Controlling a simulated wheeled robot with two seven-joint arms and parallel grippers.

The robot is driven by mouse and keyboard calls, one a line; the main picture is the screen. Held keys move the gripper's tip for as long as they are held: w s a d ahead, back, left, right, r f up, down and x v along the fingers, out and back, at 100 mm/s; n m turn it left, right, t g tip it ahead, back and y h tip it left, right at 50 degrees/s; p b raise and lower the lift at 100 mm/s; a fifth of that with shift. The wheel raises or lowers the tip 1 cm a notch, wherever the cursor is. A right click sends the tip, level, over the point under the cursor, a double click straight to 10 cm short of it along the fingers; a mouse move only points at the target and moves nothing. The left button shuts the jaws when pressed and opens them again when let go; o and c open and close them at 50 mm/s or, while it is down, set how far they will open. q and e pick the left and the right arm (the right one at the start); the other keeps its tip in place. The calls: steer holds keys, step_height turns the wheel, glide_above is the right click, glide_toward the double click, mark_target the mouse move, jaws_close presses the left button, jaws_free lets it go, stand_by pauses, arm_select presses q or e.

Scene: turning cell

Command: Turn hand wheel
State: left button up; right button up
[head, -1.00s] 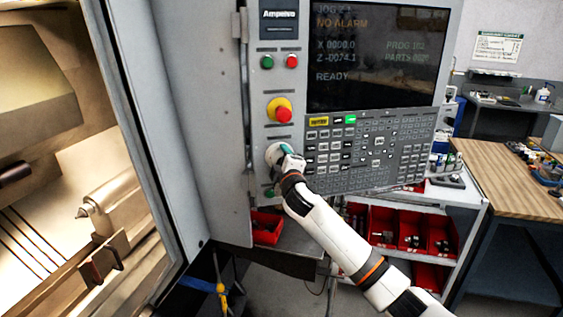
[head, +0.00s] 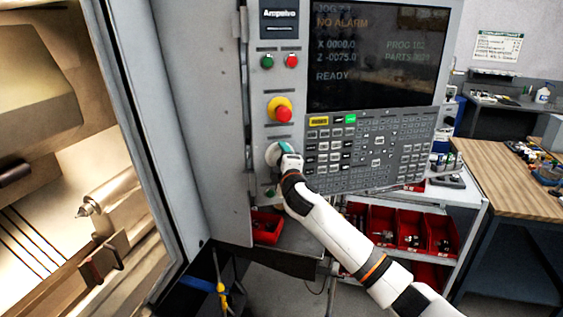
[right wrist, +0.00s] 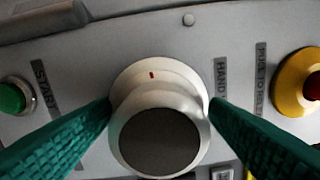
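The hand wheel (head: 272,153) is a pale round knob on the grey control panel, below the red and yellow push button. In the right wrist view the hand wheel (right wrist: 158,78) has a dark centre cap and a small red mark near the top of its rim. My right gripper (head: 285,149) is at the wheel and covers part of it in the head view. In the right wrist view its green fingers (right wrist: 160,104) press against the wheel's left and right sides. My left gripper is not in view.
The push button (head: 280,109) is just above the wheel, and the keypad (head: 370,150) is to its right. The screen (head: 378,55) reads NO ALARM and READY. The open machine bay (head: 70,150) is at left. Red bins (head: 400,230) and a wooden bench (head: 510,180) are at right.

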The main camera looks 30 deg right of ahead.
steer(key=shift+s+f, duration=0.1)
steer(key=shift+s+a, duration=0.15)
steer(key=shift+s, duration=0.1)
steer(key=b+v, duration=0.4)
steer(key=v, duration=0.7)
steer(key=shift+s, duration=0.1)
